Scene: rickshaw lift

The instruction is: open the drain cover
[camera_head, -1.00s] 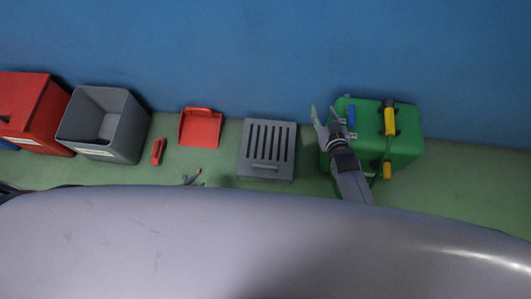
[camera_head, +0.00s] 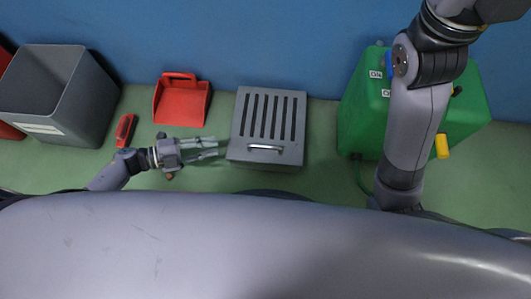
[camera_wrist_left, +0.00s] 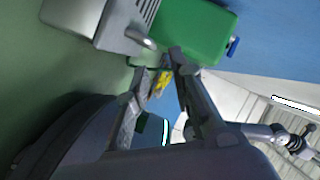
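The drain cover (camera_head: 268,118) is a grey slotted lid on a grey box near the blue wall, in the middle of the head view. It lies flat and looks shut, with a metal bar handle (camera_head: 265,148) along its near edge. In the left wrist view the grey box (camera_wrist_left: 85,15) and the handle (camera_wrist_left: 140,38) show at the upper left. My left gripper (camera_head: 222,147) is left of the box, its fingers apart and empty, pointing right towards the handle side. It also shows in the left wrist view (camera_wrist_left: 158,62). My right gripper is outside the head view.
A green box (camera_head: 360,110) stands right of the drain, partly behind my right arm, with a yellow part (camera_head: 441,146). To the left are a red dustpan (camera_head: 180,103), a small red tool (camera_head: 125,129) and a grey bin (camera_head: 85,100). Green floor is clear between drain and green box.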

